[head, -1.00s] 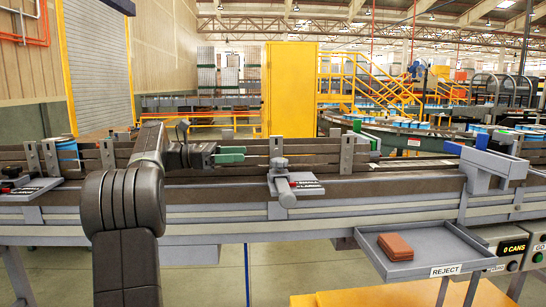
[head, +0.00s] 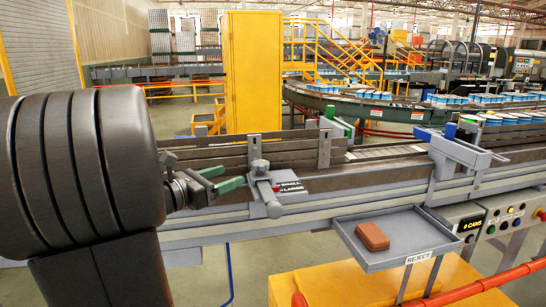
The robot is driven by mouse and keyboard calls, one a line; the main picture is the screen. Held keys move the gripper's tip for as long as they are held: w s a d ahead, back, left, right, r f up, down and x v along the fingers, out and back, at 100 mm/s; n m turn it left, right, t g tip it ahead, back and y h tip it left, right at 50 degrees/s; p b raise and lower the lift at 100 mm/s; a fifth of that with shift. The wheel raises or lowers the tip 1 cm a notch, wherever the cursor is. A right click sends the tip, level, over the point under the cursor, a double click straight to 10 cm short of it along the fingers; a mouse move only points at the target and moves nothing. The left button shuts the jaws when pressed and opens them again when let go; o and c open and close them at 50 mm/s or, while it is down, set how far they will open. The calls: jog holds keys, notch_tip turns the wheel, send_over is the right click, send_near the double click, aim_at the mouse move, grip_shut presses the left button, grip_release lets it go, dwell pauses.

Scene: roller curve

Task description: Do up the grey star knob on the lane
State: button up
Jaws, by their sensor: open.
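The grey star knob (head: 260,166) sits on top of a grey clamp bracket (head: 265,190) on the near side of the lane (head: 340,181). My gripper (head: 235,175) has green fingers and comes in from the left. Its fingers are spread apart and empty, pointing right, with the tips just left of the knob and bracket. I cannot tell whether a fingertip touches the bracket. A grey cylinder-ended lever slants down from the bracket toward me.
A reject tray (head: 395,240) holding a brown block (head: 372,236) juts out at the front right. Guide rails (head: 210,150) run behind the knob. My arm covers the left side.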

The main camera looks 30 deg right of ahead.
aim_at(266, 160)
jog(key=p+x, duration=0.4)
jog(key=x, duration=0.9)
jog(key=shift+d+f, duration=0.1)
jog(key=shift+d, duration=0.15)
jog(key=c, duration=1)
